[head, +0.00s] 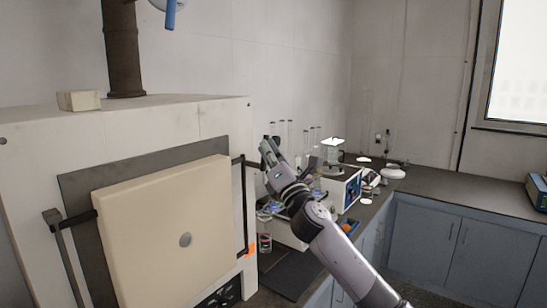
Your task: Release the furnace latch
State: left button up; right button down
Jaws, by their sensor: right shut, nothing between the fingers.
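The furnace (215,122) is a large off-white box on the left, with its cream door (165,225) closed against a dark grey frame. A black vertical rod (244,205) on brackets runs along the door's right side, with an orange piece (250,250) near its lower end. A grey bar with a black arm (62,245) sits at the door's left side. I cannot tell for sure which of these is the latch. My right gripper (267,148) is shut and empty, just right of the rod's upper end; contact is not clear. My left gripper is out of view.
Behind my right arm, a dark counter (430,188) carries glassware, a blue-and-white instrument (342,188) and a balance (392,171). Blue-grey cabinets (460,245) stand below it. A small block (78,100) and a flue pipe (124,50) are on the furnace top.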

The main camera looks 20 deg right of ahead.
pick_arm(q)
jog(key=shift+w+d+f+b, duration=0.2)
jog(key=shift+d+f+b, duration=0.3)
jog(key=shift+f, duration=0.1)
pick_arm(e)
jog(key=s, duration=0.7)
jog(key=shift+a+r, duration=0.2)
jog(key=shift+a, duration=0.15)
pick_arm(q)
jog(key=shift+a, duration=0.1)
pick_arm(e)
jog(key=shift+s+a, duration=0.1)
jog(key=shift+s, duration=0.05)
